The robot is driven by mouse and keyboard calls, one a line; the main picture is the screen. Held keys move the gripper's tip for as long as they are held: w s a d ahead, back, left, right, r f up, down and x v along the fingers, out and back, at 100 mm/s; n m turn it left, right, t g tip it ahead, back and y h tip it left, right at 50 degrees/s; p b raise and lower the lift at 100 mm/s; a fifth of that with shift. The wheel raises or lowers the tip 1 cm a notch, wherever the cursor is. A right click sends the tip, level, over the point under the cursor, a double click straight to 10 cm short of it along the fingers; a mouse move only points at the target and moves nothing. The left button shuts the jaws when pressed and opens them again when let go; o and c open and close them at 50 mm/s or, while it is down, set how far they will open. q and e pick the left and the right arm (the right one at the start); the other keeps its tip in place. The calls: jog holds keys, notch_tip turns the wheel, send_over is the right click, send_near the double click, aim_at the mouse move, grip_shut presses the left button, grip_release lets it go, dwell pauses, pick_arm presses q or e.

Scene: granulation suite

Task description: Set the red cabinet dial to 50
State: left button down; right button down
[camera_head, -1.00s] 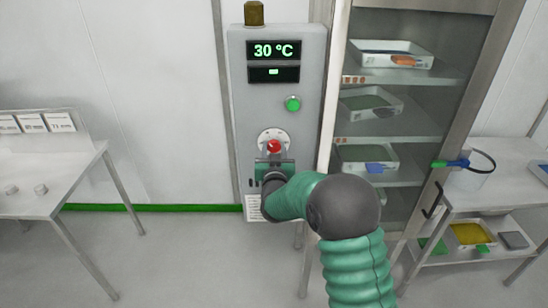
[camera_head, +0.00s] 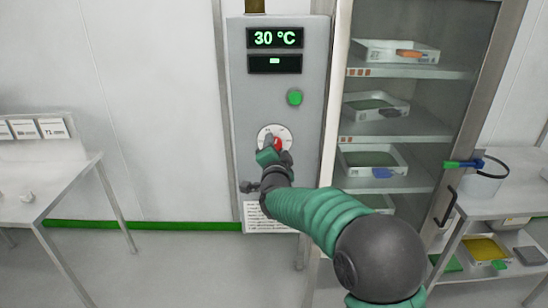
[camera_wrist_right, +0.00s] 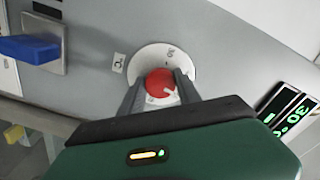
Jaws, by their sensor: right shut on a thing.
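The red dial (camera_head: 277,143) sits on a round white scale plate on the front of the grey cabinet (camera_head: 310,140). The cabinet's upper display (camera_head: 275,39) reads 30 °C. My right gripper (camera_head: 271,145) is at the dial and partly covers it. In the right wrist view the red dial (camera_wrist_right: 160,83) is between the two fingers of my right gripper (camera_wrist_right: 160,90), which is shut on it. A white mark shows on the dial's face. Some of the scale is hidden by the fingers. My left gripper is not in view.
A green button (camera_head: 295,97) is above the dial, and a notice hangs below it. A glass-fronted cabinet with trays (camera_head: 397,50) stands close on the right. A table (camera_head: 50,185) is at the left. A blue handle (camera_wrist_right: 30,48) shows in the wrist view.

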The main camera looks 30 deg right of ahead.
jog(key=shift+f+m+b, duration=0.25)
jog(key=shift+m+b, duration=0.55)
jog(key=shift+m, duration=0.1)
jog(key=shift+f+m+b, duration=0.2)
jog(key=shift+m+b, duration=0.6)
jog(key=shift+m, duration=0.1)
jog(key=c, duration=1.1)
grip_release()
jog(key=shift+o, duration=1.1)
jog(key=shift+r, duration=0.25)
jog(key=shift+s+r, duration=0.1)
